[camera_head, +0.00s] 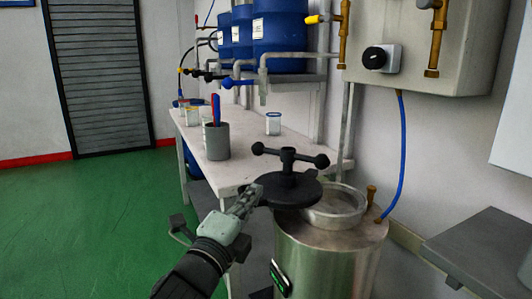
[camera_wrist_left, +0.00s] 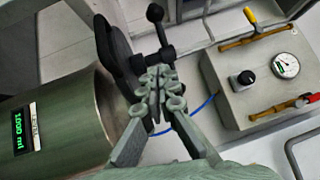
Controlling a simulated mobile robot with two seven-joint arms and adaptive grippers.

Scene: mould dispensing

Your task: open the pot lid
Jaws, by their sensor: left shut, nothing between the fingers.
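The steel pot (camera_head: 330,262) stands at the lower middle right of the head view; its side and green display reading 1000 ml show in the wrist view (camera_wrist_left: 75,120). The black pot lid (camera_head: 292,192) with its T-shaped handle (camera_head: 288,158) sits off to the left of the pot's round mouth (camera_head: 338,207), leaving much of the mouth uncovered. In the wrist view the lid (camera_wrist_left: 112,55) appears edge-on. My left gripper (camera_head: 252,200) is shut and empty, close beside the lid's left edge; its fingertips (camera_wrist_left: 158,84) show near the handle. Whether they touch is unclear. My right gripper is out of view.
A white table (camera_head: 240,172) behind the pot holds a grey cup (camera_head: 216,142) with pens and small jars (camera_head: 273,123). Blue barrels (camera_head: 280,35) stand on a shelf above. A wall box (camera_head: 420,45) feeds a blue hose (camera_head: 402,160). Green floor at left is clear.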

